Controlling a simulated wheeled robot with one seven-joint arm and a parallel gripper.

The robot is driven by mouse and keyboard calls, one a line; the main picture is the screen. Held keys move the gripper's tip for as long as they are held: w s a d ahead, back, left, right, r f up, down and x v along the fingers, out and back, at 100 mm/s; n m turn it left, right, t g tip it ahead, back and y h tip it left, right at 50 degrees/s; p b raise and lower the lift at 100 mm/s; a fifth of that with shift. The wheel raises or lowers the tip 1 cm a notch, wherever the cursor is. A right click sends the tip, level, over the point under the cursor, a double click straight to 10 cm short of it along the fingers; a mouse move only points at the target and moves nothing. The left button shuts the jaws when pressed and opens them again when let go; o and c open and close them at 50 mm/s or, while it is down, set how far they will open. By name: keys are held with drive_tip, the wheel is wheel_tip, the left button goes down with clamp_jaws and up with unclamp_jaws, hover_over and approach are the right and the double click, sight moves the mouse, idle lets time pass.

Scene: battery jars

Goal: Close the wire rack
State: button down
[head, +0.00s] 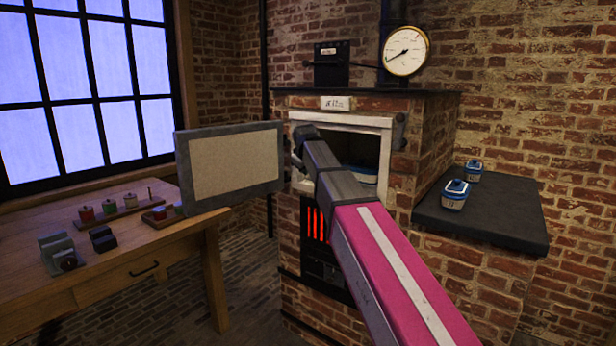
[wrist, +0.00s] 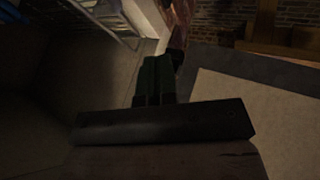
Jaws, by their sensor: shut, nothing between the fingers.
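The brick oven (head: 335,120) stands open, its pale frame around a dark chamber. A blue-and-white jar (head: 362,174) shows inside, partly hidden by my arm. In the head view I cannot make out the wire rack. In the wrist view, thin pale bars at the upper left (wrist: 108,18) look like part of the wire rack; how far out it sits is unclear. My gripper (wrist: 157,65) is shut and empty, its dark fingers together. It is at the oven mouth by the door's hinge side, mostly hidden in the head view behind my arm.
The oven door (head: 230,165) is swung open to the left, close to my gripper; its pale panel (wrist: 255,120) fills the wrist view's right. A dark shelf (head: 490,215) at right holds two blue-and-white jars (head: 455,195). A wooden table (head: 130,265) with small items stands left.

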drive_tip(key=w+f, duration=0.1)
drive_tip(key=w, duration=0.2)
drive_tip(key=w+f, duration=0.2)
drive_tip(key=w, duration=0.1)
drive_tip(key=w+f, duration=0.2)
drive_tip(key=shift+w+f, duration=0.2)
drive_tip(key=shift+w, duration=0.2)
drive_tip(key=shift+w+d, duration=0.45)
drive_tip(key=shift+w, duration=0.05)
drive_tip(key=shift+w+d, duration=0.8)
drive_tip(key=shift+w, duration=0.25)
drive_tip(key=shift+w+d, duration=0.75)
drive_tip(key=shift+w, duration=0.3)
